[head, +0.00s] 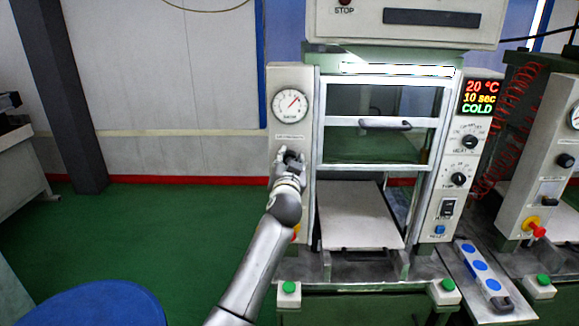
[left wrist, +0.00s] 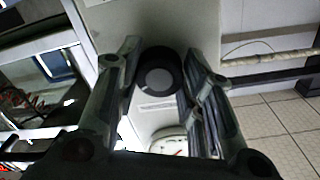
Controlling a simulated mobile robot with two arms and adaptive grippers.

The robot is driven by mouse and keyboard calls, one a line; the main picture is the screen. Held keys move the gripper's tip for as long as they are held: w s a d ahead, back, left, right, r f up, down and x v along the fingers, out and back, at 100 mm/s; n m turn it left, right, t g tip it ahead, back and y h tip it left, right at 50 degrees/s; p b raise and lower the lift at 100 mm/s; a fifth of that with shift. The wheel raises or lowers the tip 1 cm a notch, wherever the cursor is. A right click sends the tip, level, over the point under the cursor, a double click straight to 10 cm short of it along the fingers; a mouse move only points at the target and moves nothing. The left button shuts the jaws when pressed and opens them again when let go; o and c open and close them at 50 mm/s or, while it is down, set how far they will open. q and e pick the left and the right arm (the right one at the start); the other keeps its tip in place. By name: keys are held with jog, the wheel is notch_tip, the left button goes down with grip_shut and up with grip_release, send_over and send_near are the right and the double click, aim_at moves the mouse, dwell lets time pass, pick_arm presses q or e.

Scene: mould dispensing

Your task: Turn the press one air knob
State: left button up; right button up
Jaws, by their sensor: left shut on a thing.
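The press one air knob is a round black knob with a pale face (left wrist: 158,79), seen between my fingers in the left wrist view. It sits on the press's pale left panel (head: 283,82), below the round white pressure gauge (head: 291,104). My left gripper (head: 287,157) is shut on the knob, with a finger on either side of it. In the head view the gripper mostly hides the knob. Which way the knob is turned cannot be told. My right gripper is not in view.
The press's windowed guard has a handle (head: 385,124) above a pale plate (head: 358,215). The right panel shows a display (head: 481,97) and dials. Green buttons (head: 289,287) line the front. A second press (head: 547,150) stands at right; a blue round top (head: 95,305) at lower left.

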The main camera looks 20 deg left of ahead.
pick_arm(q)
jog(key=n+b, duration=0.1)
jog(key=b, duration=0.1)
jog(key=n+b, duration=0.1)
jog(key=n, duration=0.1)
jog(key=shift+d+f+b, duration=0.1)
jog(key=shift+f+b, duration=0.2)
jog(key=shift+b, duration=0.05)
jog(key=n+b, duration=0.1)
jog(key=n, duration=0.1)
jog(key=shift+r+n+b, duration=0.1)
jog(key=shift+n+b, duration=0.2)
jog(key=shift+b, duration=0.1)
jog(key=shift+r+n+b, duration=0.1)
jog(key=shift+n+b, duration=0.45)
jog(key=shift+n, duration=0.35)
jog(key=o, duration=1)
jog(key=shift+r, duration=0.1)
jog(key=shift+o, duration=0.2)
